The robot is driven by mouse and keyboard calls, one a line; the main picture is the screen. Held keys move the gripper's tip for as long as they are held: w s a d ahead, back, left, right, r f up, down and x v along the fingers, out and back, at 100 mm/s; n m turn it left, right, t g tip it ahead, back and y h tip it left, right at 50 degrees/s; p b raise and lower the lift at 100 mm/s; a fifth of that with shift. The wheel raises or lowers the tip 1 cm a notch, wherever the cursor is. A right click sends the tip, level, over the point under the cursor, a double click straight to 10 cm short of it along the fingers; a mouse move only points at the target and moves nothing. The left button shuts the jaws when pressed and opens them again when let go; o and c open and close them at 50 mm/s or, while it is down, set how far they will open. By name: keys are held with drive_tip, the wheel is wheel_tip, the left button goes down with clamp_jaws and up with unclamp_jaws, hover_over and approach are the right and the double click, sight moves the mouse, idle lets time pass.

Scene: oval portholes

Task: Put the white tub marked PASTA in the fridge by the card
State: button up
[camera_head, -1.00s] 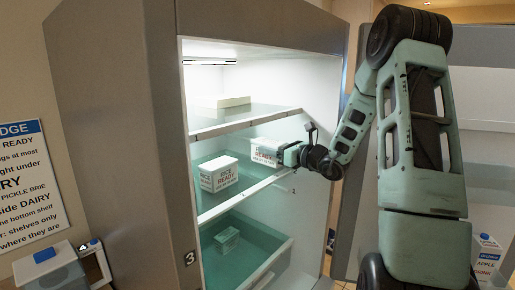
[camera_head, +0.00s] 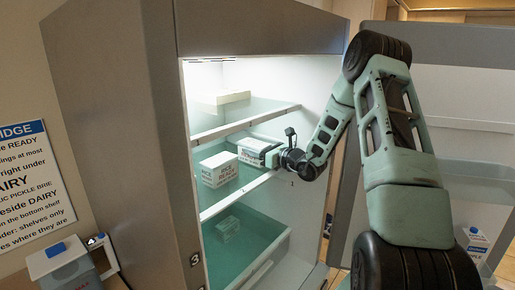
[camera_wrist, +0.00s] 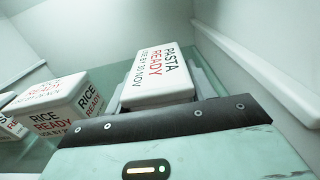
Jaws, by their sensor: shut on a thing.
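The white tub marked PASTA (camera_wrist: 160,75) is in my gripper (camera_head: 268,155), which is shut on it. It also shows in the head view (camera_head: 250,149), inside the open fridge (camera_head: 262,36) at the middle shelf (camera_head: 237,193), close to the right of a white tub marked RICE READY (camera_head: 217,170). In the wrist view the RICE tub (camera_wrist: 62,105) is left of it. I cannot tell whether the PASTA tub touches the shelf. My fingers are mostly hidden. The card (camera_head: 28,190) hangs on the wall at left, partly cut off; READY, DAIRY and "right under" are legible.
A pale box (camera_head: 225,98) is on the glass top shelf (camera_head: 250,122). A drawer (camera_head: 250,262) below holds a small tub (camera_head: 227,228). The open door (camera_head: 455,90) stands at right with a carton in it. A blue-handled white container (camera_head: 60,262) stands at lower left.

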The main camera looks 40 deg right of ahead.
drive_tip(key=shift+f, duration=0.1)
drive_tip(key=o, duration=1.3)
drive_tip(key=shift+r, duration=0.2)
drive_tip(key=s+d+b, duration=0.1)
drive_tip(key=s+b, duration=0.5)
drive_tip(key=s, duration=0.6)
drive_tip(key=shift+d, duration=0.3)
